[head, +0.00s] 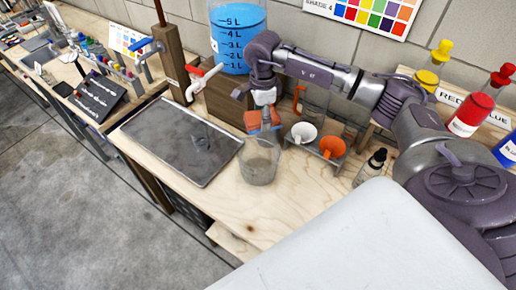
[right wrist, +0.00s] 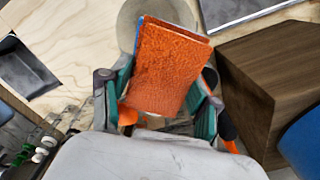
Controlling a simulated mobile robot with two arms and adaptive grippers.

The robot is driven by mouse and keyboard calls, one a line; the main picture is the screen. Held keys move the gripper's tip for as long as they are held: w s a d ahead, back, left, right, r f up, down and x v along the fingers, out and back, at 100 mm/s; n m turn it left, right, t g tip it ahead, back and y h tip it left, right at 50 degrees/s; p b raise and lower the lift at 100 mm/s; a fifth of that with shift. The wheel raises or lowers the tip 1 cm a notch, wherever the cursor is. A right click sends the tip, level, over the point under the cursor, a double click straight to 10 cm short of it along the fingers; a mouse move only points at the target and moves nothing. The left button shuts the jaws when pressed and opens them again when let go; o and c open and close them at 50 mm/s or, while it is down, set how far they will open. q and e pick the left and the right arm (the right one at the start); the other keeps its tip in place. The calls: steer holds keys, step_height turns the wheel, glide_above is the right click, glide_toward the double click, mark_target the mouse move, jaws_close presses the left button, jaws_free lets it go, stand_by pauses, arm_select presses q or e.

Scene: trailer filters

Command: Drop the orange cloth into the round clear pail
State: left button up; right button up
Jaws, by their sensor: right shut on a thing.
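The orange cloth (head: 259,120) hangs from my right gripper (head: 266,104), above the rim of the round clear pail (head: 260,172). In the right wrist view the cloth (right wrist: 168,62) looks like a flat textured block with a thin blue edge, between the two fingers of my right gripper (right wrist: 160,104). The pail (right wrist: 127,22) shows there as a round pale shape partly hidden behind the cloth. The pail stands upright on the wooden bench; in the head view I see no cloth inside it. My left gripper is not in view.
A dark metal tray or sink (head: 180,140) lies left of the pail. A rack with a white funnel (head: 304,133) and an orange funnel (head: 332,147) stands right. A dropper bottle (head: 371,167) stands near my arm. A blue-filled container (head: 238,38) stands behind on a wooden block.

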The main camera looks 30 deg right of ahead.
steer(key=shift+s+f, duration=0.15)
steer(key=shift+f, duration=0.4)
arm_select(q)
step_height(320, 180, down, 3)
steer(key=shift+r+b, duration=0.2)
steer(key=shift+b, duration=0.95)
arm_select(e)
step_height(320, 180, down, 4)
steer(key=shift+f, duration=0.15)
steer(key=o, duration=1.3)
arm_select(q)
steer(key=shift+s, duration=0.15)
arm_select(e)
step_height(320, 180, up, 12)
steer(key=shift+a+f, duration=0.1)
